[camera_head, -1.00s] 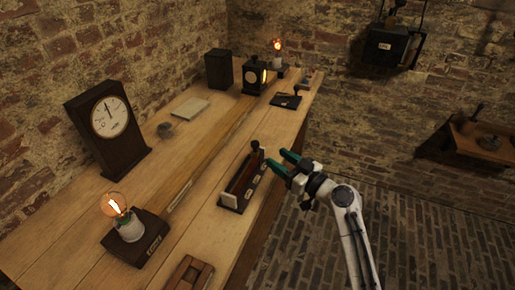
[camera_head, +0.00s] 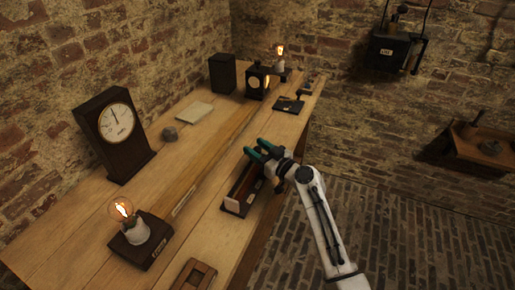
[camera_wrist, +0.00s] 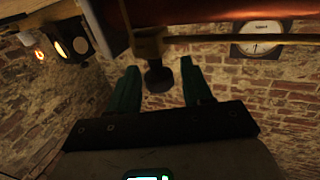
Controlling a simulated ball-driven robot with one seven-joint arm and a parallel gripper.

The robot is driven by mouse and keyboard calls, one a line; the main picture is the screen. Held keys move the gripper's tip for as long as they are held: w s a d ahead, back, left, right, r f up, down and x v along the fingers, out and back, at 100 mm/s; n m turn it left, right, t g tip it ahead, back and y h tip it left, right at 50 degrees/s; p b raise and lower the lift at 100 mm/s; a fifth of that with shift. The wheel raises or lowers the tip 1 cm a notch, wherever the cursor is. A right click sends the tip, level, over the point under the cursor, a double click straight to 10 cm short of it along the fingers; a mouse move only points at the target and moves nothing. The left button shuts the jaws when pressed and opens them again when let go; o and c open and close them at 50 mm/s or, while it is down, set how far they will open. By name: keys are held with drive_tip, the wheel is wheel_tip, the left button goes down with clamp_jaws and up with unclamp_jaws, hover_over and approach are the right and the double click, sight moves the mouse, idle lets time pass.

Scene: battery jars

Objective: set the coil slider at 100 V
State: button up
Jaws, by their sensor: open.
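The coil slider unit (camera_head: 233,204) lies along the bench's right edge in the head view; its far end is hidden by my gripper (camera_head: 258,149). In the wrist view the red-brown coil (camera_wrist: 210,9) runs across the top, with a thin rod (camera_wrist: 225,40) beside it. The slider's brass block (camera_wrist: 148,42) sits on the rod, and its dark knob (camera_wrist: 156,78) points between my green fingers (camera_wrist: 160,80). The fingers are open, one on each side of the knob, with gaps visible. The voltage marks cannot be read.
A lit bulb on a dark base (camera_head: 133,238) and a wooden clock (camera_head: 112,134) stand on the bench (camera_head: 192,223). A wooden frame (camera_head: 194,276) lies near the front. A switch on a dark base (camera_head: 289,104) stands beyond the coil. Floor is clear at right.

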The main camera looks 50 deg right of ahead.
drive_tip(key=shift+r, duration=0.1)
clamp_jaws()
idle(0.3)
drive_tip(key=p, duration=0.1)
hover_over(241, 187)
drive_tip(key=shift+a+r, duration=0.15)
drive_tip(key=shift+r, duration=0.05)
drive_tip(key=shift+c, duration=0.9)
unclamp_jaws()
drive_tip(key=shift+o, duration=0.9)
drive_tip(key=shift+f, duration=0.15)
